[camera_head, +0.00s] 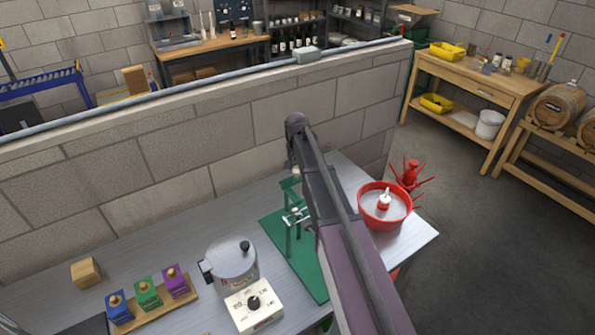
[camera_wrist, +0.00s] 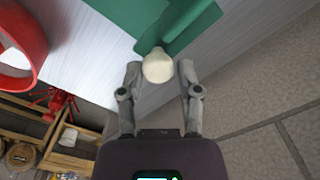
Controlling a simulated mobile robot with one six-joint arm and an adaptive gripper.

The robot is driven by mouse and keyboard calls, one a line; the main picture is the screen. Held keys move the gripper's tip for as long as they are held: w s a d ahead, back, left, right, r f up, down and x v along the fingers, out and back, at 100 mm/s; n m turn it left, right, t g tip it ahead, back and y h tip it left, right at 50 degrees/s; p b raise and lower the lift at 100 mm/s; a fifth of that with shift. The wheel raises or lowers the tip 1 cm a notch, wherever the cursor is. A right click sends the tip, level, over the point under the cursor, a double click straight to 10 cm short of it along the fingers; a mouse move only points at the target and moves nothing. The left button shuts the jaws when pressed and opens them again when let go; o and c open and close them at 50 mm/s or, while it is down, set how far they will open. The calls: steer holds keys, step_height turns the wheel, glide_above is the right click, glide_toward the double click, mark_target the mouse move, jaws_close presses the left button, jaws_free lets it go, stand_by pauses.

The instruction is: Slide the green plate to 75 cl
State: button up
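A green stand (camera_head: 290,215) with upright posts rises from a green base plate (camera_head: 272,232) on the grey table, partly hidden by my arm. A cream round knob (camera_wrist: 158,66) shows on a green part (camera_wrist: 192,24) in the wrist view. My gripper (camera_wrist: 160,70) is open, with one finger on each side of the knob and gaps between. In the head view my arm hides the gripper. No 75 cl mark is readable.
A lidded pot (camera_head: 232,265) and a white dial box (camera_head: 255,305) stand left of the green base plate. A red basin (camera_head: 384,220) and red rack (camera_head: 411,176) are to the right. A block wall (camera_head: 200,140) runs close behind the table.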

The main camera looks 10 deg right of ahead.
steer(key=shift+o, duration=1.2)
steer(key=shift+w+a, duration=0.1)
steer(key=shift+s, duration=0.25)
